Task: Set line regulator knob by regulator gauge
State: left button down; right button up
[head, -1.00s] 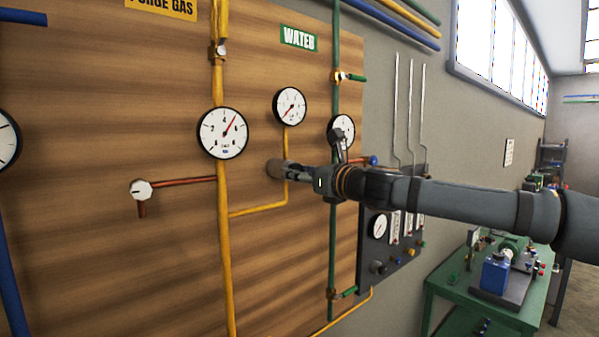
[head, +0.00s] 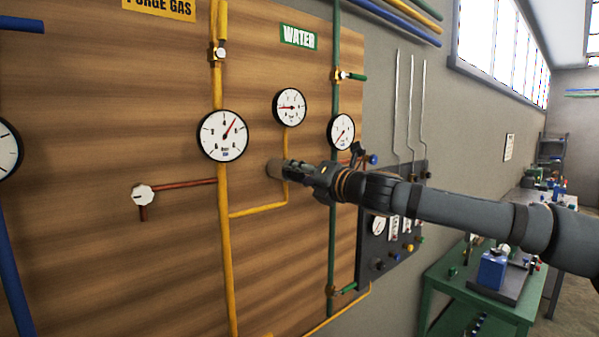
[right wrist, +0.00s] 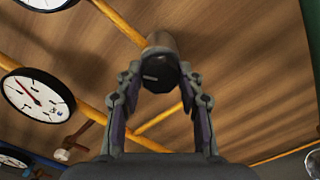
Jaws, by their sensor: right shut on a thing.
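The regulator knob (head: 273,168) is a short brownish cylinder on the wooden panel, at the yellow branch pipe. My right gripper (head: 287,171) is shut on it, and its fingers cover part of it. In the right wrist view the knob (right wrist: 158,72) has a dark, faceted end with a light mark, held between the two fingers (right wrist: 158,85). The regulator gauge (head: 290,106) is a round white dial above the knob on the same yellow branch. Its red needle points left, roughly level. My left gripper is not in view.
A larger gauge (head: 222,135) sits on the yellow main pipe. Another gauge (head: 341,131) is by the green pipe (head: 333,220). A white valve knob (head: 143,195) is at lower left. A dark instrument panel (head: 378,262) and green bench (head: 450,285) stand behind my right arm.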

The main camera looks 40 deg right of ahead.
jog(key=shift+m, duration=0.6)
jog(key=o, duration=1.2)
